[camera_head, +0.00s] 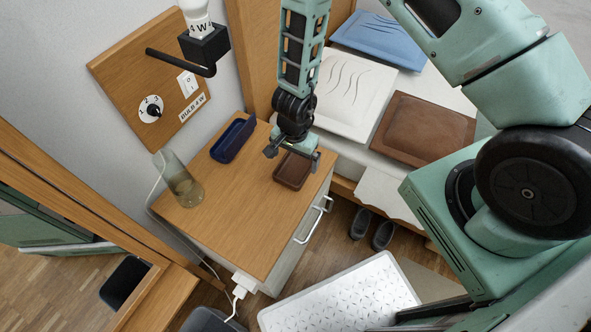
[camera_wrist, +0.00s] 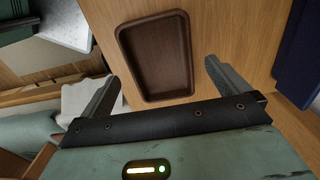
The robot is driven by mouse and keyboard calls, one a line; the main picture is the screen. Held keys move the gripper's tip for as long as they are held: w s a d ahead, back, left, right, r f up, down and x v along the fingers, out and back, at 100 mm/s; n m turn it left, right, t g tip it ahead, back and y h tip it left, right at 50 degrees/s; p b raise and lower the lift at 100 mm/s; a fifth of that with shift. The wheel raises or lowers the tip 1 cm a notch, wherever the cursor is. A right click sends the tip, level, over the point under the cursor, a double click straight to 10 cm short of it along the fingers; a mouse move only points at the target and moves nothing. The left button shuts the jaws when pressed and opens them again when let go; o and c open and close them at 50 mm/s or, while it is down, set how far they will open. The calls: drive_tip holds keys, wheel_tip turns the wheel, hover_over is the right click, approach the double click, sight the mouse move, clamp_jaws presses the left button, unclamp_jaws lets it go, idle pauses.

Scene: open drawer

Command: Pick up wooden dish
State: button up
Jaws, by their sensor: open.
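The wooden dish (camera_head: 292,171) is a small dark brown rectangular tray with rounded corners. It lies on the wooden top of the nightstand (camera_head: 235,215), near the edge above the drawer handle. My gripper (camera_head: 292,157) is above the dish in the head view and hides part of it. In the wrist view the dish (camera_wrist: 156,58) looks empty and lies beyond the fingers, between their lines. My gripper (camera_wrist: 162,78) is open, with one finger on each side and nothing between them. I cannot tell the exact height of the fingertips over the dish.
A dark blue open case (camera_head: 232,139) and a glass lamp or jar (camera_head: 184,188) with a cord stand on the same top. A bed with pillows (camera_head: 420,130) is beside it. A wooden switch panel (camera_head: 150,80) hangs on the wall. The nightstand's front half is clear.

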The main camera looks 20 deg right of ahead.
sight(295, 169)
drive_tip(key=f, duration=0.2)
drive_tip(key=f+b, duration=0.1)
drive_tip(key=f, duration=0.1)
drive_tip(key=shift+w+d+f, duration=0.1)
drive_tip(key=shift+w+d, duration=0.1)
drive_tip(key=c, duration=0.9)
